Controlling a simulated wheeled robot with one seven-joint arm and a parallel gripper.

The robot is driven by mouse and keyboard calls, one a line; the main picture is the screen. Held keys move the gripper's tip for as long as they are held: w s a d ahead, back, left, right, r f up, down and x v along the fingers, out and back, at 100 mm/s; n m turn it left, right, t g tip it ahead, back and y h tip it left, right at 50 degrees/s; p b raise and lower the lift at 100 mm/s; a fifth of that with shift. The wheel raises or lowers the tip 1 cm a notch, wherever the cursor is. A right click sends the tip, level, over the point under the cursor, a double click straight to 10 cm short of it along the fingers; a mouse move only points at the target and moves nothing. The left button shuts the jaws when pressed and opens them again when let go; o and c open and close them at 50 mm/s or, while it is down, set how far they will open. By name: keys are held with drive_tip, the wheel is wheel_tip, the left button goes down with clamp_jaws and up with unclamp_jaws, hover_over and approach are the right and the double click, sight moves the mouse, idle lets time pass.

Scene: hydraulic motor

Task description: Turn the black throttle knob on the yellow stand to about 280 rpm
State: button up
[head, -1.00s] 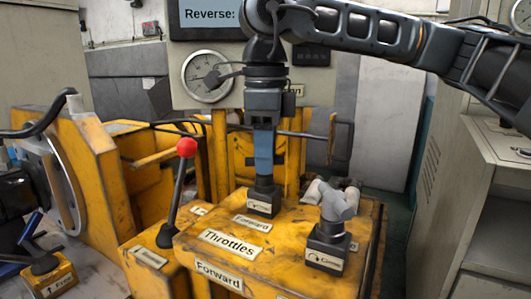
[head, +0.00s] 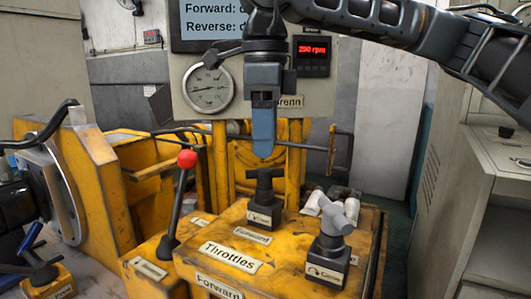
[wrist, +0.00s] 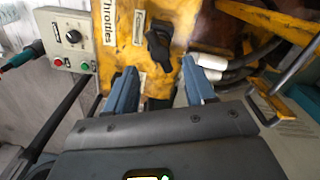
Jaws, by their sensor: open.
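The black throttle knob (head: 265,186) stands on its black base on top of the yellow stand (head: 220,275). My gripper (head: 263,155) hangs just above the knob in the head view, with a small gap between them. In the wrist view its two blue fingers (wrist: 160,88) are apart and empty, and the black knob (wrist: 158,48) lies beyond their tips. A red-lit display (head: 311,56) on the panel behind reads about 290 rpm; the middle digit is not fully clear.
A grey-handled knob (head: 336,218) stands to the front right on the same stand. A red-topped lever (head: 182,195) rises at the left. A round gauge (head: 208,88) and a screen (head: 212,28) are behind. A grey cabinet (head: 480,200) stands at the right.

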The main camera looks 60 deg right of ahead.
drive_tip(key=shift+r, duration=1.25)
